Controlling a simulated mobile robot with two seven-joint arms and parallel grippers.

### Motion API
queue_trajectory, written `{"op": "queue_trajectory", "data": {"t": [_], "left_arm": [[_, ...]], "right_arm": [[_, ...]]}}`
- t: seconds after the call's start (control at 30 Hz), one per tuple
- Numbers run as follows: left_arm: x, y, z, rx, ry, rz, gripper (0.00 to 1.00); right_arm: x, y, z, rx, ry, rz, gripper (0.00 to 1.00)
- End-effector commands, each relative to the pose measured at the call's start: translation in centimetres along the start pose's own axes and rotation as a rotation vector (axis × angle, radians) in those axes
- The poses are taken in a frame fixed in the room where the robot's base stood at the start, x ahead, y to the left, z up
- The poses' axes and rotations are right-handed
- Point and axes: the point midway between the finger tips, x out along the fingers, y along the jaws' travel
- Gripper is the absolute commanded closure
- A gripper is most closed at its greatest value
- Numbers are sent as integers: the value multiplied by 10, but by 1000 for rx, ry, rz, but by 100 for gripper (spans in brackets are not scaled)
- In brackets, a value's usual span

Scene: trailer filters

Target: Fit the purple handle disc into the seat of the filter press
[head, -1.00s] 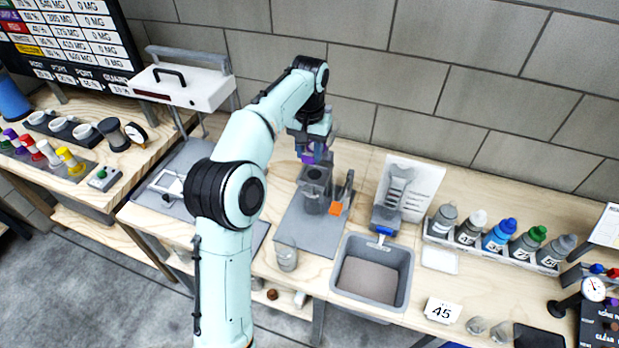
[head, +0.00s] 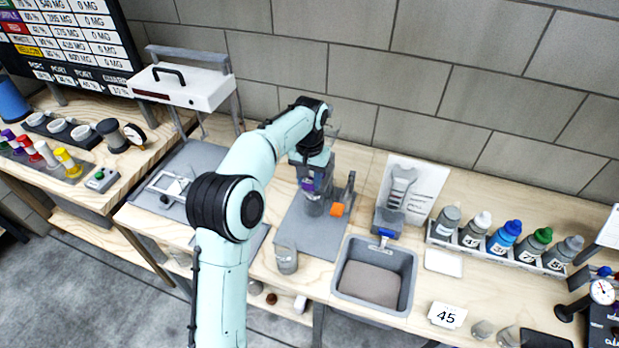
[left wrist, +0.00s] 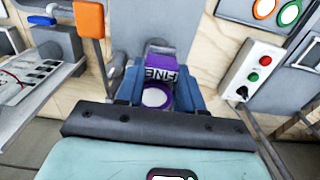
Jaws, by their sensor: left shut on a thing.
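My left gripper (head: 312,178) is shut on the purple handle disc (head: 308,186), directly above the grey filter press (head: 314,206). My right gripper is not in view.
An orange block (head: 337,210) on a grey upright stands close to the right of the press. A clear cup (head: 286,259) stands in front, and a grey bin (head: 400,298) is to the right. Several bottles (head: 501,237) stand in a rack farther right.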

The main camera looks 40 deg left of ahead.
Motion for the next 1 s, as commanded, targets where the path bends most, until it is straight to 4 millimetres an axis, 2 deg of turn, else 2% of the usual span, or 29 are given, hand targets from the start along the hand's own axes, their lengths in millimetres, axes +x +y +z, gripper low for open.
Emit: {"op": "queue_trajectory", "data": {"t": [0.1, 0.13, 0.2, 0.57, 0.67, 1.0], "left_arm": [[4, 0, 0, 0, -1, 0, 91], [4, 0, 0, 0, 0, 0, 60], [4, 0, 0, 0, 0, 0, 38], [0, 0, 0, 0, 0, 0, 38], [-13, 0, -1, 0, 3, 0, 38], [-87, 1, -2, 0, 7, 1, 38]], "right_arm": [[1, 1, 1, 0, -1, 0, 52], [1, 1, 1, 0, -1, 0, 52], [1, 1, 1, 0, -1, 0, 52], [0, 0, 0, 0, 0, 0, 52], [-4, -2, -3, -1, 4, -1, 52], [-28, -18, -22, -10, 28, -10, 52]]}}
